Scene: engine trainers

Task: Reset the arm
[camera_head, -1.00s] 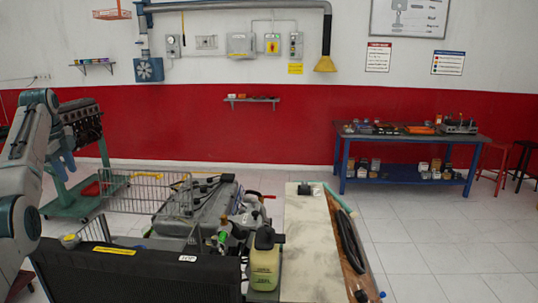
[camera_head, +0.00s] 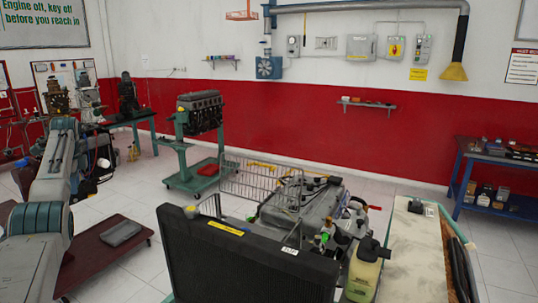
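My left arm comes in from the left edge, bent, with its upper part raised. My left gripper (camera_head: 92,164) is small and dark at the end of the arm, in front of the far workbench area. Its fingers are not clear, so I cannot tell whether it is open or shut. I see nothing clearly held in it. It is well apart from the engine trainer with the black radiator (camera_head: 235,262) at the front. My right gripper and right arm are not in view.
An engine on a green stand (camera_head: 190,185) is behind. A dark red low platform (camera_head: 105,262) lies at left. A blue table (camera_head: 460,185) stands at right. Tiled floor between them is clear.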

